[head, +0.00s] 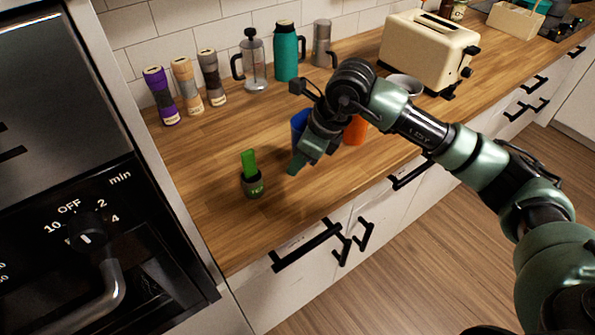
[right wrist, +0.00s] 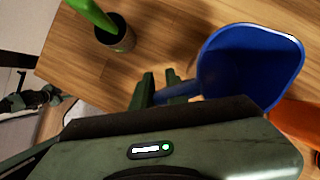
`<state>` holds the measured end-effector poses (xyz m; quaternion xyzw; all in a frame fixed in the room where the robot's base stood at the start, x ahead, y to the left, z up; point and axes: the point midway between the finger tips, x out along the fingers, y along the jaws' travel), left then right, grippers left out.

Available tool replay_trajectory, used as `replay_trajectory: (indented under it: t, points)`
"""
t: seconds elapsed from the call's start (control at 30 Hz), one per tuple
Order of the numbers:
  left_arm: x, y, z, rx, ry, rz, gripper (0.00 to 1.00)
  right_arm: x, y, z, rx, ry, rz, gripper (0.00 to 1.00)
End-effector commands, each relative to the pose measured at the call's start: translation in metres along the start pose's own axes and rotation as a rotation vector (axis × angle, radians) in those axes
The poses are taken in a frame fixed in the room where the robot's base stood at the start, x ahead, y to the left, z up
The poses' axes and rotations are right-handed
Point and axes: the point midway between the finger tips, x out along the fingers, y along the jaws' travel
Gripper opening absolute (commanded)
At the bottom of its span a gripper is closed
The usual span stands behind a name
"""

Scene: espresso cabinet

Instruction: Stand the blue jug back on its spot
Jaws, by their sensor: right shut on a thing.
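The blue jug (head: 298,122) is mostly hidden behind my right gripper (head: 303,160) in the head view. In the right wrist view the jug (right wrist: 250,62) shows its wide open mouth and looks empty. My right gripper's fingers (right wrist: 160,90) are closed around the jug's handle (right wrist: 178,93). Whether the jug's base touches the counter is hidden. No spot for the jug can be made out. My left gripper does not show in the head view.
A dark pot (head: 253,186) with a green item stands left of the gripper on the wooden counter (head: 215,150). An orange object (head: 355,130) is close to the jug's right. Grinders, a french press (head: 252,65), a teal flask (head: 286,52) and a toaster (head: 425,52) line the back.

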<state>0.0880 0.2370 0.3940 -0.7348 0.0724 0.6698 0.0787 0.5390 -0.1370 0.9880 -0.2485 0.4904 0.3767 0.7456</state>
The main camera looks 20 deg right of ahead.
Motion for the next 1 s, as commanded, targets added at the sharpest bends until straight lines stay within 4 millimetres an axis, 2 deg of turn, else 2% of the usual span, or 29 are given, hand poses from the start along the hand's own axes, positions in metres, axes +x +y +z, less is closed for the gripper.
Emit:
replay_trajectory:
  t: [0.3,0.67,0.7,0.77,1.0]
  points:
    - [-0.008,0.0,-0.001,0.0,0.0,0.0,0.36,0.036,0.0,-0.016,0.001,0.001,0.001,0.0]
    - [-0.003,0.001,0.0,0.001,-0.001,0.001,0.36,0.041,0.0,-0.018,-0.001,0.0,0.0,0.0]
    - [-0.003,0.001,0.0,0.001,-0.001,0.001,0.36,0.041,0.0,-0.018,0.0,0.001,0.001,0.2]
    - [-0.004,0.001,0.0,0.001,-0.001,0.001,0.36,0.04,0.001,-0.018,0.0,0.001,0.001,0.36]
    - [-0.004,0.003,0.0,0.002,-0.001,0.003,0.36,0.04,0.0,-0.018,0.0,0.002,0.001,0.36]
